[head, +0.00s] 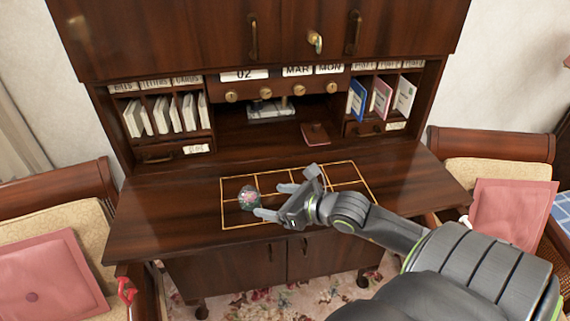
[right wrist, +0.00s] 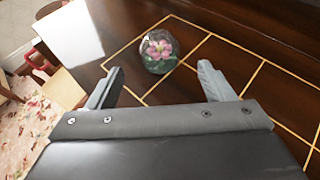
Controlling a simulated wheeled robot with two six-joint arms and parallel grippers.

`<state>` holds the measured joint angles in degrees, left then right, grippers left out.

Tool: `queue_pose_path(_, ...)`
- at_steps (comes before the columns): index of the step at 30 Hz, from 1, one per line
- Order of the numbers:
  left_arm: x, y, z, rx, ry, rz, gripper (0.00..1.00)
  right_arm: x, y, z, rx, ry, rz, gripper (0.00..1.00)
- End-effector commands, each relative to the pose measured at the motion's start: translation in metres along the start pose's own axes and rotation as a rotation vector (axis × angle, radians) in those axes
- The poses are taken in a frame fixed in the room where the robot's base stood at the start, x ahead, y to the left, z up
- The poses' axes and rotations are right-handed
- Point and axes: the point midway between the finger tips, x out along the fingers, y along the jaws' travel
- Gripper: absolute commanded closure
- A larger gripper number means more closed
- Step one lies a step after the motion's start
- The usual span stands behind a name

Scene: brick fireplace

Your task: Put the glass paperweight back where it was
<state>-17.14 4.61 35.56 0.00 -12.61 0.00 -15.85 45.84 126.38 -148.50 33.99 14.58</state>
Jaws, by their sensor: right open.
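The glass paperweight (head: 249,198) is a clear ball with a pink flower inside. It sits on the desk top inside the gold-lined grid (head: 222,205), toward the grid's left end. It also shows in the right wrist view (right wrist: 160,51), just beyond the finger tips and apart from them. My right gripper (head: 267,201) is open and empty, its fingers pointing at the paperweight from the right, low over the desk. In the right wrist view the gripper (right wrist: 162,80) has its fingers spread wide. My left gripper is not in view.
Behind the grid stands a hutch with letter slots (head: 160,115), brass knobs and books (head: 382,97). A small reddish box (head: 315,134) lies at the back of the desk. Chairs with pink cushions (head: 50,275) flank the desk. The desk's left part is clear.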

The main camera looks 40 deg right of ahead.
Motion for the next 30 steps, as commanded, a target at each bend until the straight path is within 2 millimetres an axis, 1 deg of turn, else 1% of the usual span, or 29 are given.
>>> queue_pose_path(1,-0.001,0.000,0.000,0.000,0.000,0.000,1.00,-0.008,0.001,0.000,-0.005,0.004,0.002,0.25)
queue_pose_path(3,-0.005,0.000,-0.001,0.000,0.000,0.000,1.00,-0.016,0.000,0.001,-0.003,0.003,0.000,0.25)
queue_pose_path(9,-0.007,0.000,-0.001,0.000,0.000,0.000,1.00,-0.028,0.000,0.001,0.000,0.000,0.001,0.25)
queue_pose_path(30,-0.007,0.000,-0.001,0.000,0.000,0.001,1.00,-0.029,0.000,0.000,0.001,-0.001,0.001,0.25)
